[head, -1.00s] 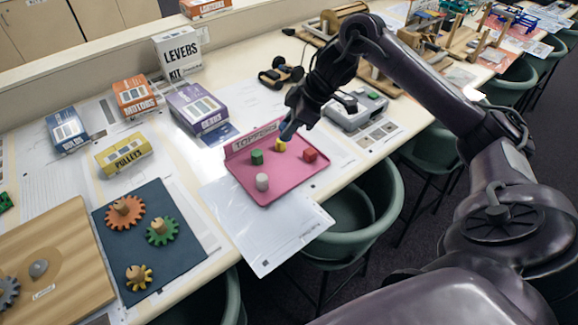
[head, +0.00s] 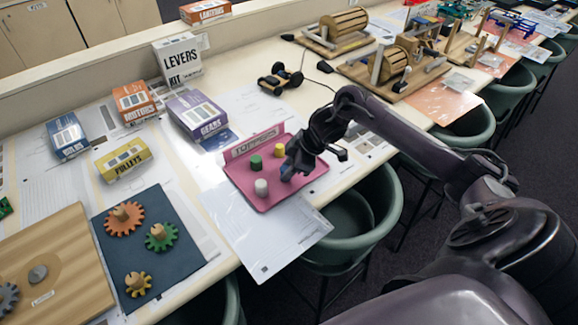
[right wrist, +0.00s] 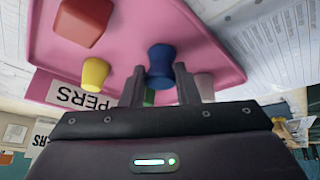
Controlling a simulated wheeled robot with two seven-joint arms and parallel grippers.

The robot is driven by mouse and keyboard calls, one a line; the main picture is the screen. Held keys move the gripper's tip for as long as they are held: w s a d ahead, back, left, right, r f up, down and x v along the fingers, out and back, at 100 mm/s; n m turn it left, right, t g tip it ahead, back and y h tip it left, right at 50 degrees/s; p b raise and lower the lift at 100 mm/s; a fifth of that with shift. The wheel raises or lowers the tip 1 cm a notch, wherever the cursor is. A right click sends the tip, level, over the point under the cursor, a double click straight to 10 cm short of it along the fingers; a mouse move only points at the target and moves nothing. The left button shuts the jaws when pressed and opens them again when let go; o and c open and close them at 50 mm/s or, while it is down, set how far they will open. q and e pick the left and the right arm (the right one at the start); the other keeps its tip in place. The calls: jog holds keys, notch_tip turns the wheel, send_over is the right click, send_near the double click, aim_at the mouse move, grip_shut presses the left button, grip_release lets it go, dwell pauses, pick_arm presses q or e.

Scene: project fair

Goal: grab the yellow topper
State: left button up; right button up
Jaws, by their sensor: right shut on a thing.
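The yellow topper (head: 279,150) stands on the pink tray (head: 245,187), near its label strip. It also shows in the right wrist view (right wrist: 95,72), outside my fingers. My right gripper (head: 288,170) is over the tray's right part and shut on a blue topper (right wrist: 160,62), which shows between the fingertips. I cannot tell whether the blue topper touches the tray. A green topper (head: 256,162) and a white topper (head: 261,187) stand to the left of the gripper. A red topper (right wrist: 82,22) shows in the right wrist view; my gripper hides it in the head view. My left gripper is out of view.
A purple gears box (head: 198,114) and a yellow pulleys box (head: 123,160) stand left of the tray. A dark mat (head: 180,246) with gears lies at the front left. A green chair (head: 350,235) stands below the edge.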

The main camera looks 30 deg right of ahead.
jog(key=shift+f, duration=0.15)
jog(key=o, duration=1)
jog(key=shift+o, duration=0.2)
